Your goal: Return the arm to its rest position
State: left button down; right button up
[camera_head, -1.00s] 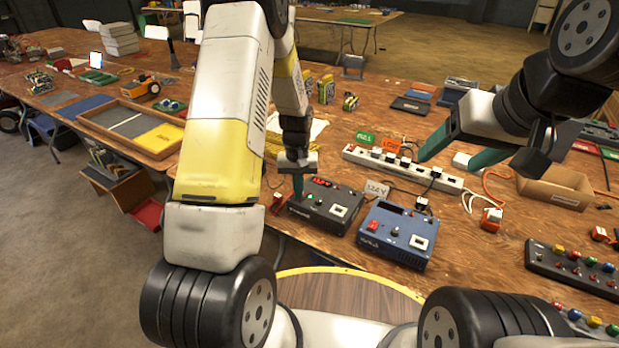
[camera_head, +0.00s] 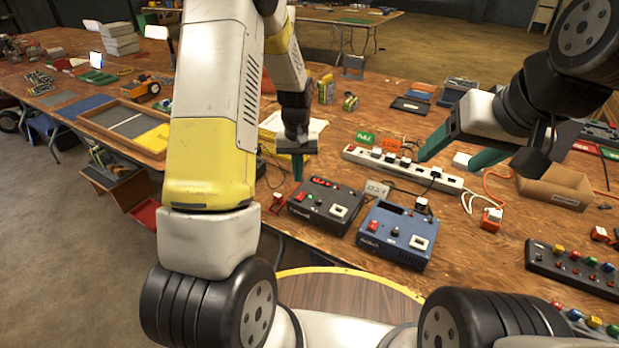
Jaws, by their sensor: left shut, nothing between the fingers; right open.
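My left arm comes in from the left and reaches over the wooden table. Its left gripper (camera_head: 298,168) is shut and empty, pointing down above the back left of the black charger box (camera_head: 326,204). My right gripper (camera_head: 452,150) is open and empty, held over the power strip (camera_head: 400,166) at the right. A blue charger box (camera_head: 397,235) sits to the right of the black one. Both boxes lie flat on the table near its front edge.
A white plug block with an orange base (camera_head: 491,219) and a cardboard box (camera_head: 555,188) lie at the right. A button panel (camera_head: 574,269) sits at the front right. A wooden tray (camera_head: 118,126) lies at the left. Cables run between the boxes and the strip.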

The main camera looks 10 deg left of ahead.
pick_arm(q)
jog(key=shift+r, duration=0.1)
dwell(0.3)
jog(key=s+r+t, duration=0.1)
jog(key=s+r, duration=0.2)
jog(key=r, duration=0.3)
jog(key=s+d+r+m+t+h, duration=0.1)
jog(key=s+r, duration=0.2)
jog(key=r, duration=0.3)
jog(key=s+r+t, duration=0.1)
jog(key=s+r, duration=0.2)
jog(key=r, duration=0.3)
jog(key=s+r+t, duration=0.1)
jog(key=s+r, duration=0.3)
jog(key=s, duration=0.3)
jog(key=s+d+r+m+t+h, duration=0.1)
jog(key=s+r, duration=0.3)
jog(key=s, duration=0.4)
jog(key=shift+s+m+t, duration=0.15)
jog(key=shift+m+t, duration=0.15)
jog(key=shift+t, duration=0.3)
